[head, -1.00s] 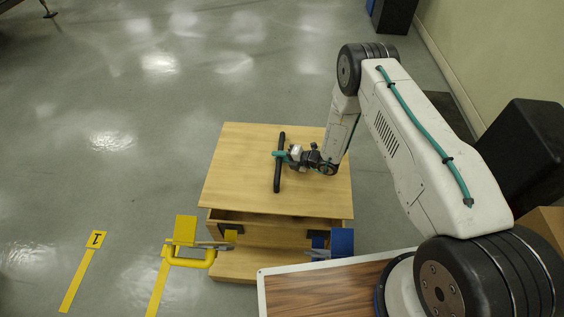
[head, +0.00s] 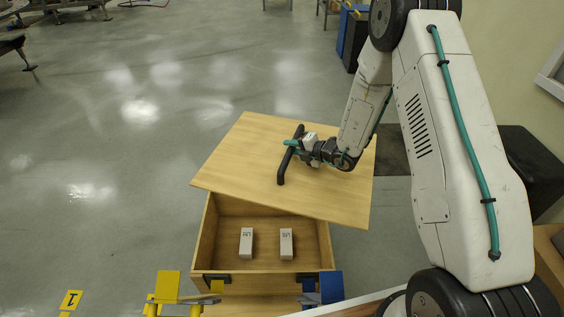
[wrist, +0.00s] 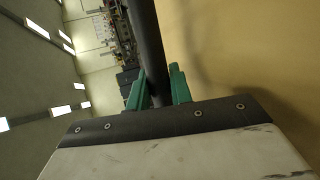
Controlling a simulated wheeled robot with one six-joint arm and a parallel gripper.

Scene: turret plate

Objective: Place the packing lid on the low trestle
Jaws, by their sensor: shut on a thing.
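The packing lid (head: 240,150) is a flat pale wooden board with a black bar handle (head: 283,168). My gripper (head: 293,143) is shut on that handle; its green fingers (wrist: 158,88) stand either side of the bar in the wrist view. The lid hangs over the back of an open wooden crate (head: 204,235), turned askew to it, and hides the crate's far part. The lid's tan face (wrist: 260,50) fills the right of the wrist view. I cannot pick out the low trestle with certainty in either view.
Two small white boxes (head: 246,243) (head: 286,244) stand inside the crate. A yellow fitting (head: 168,285) and a blue one (head: 331,287) are at its front. The grey floor left of the crate is clear.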

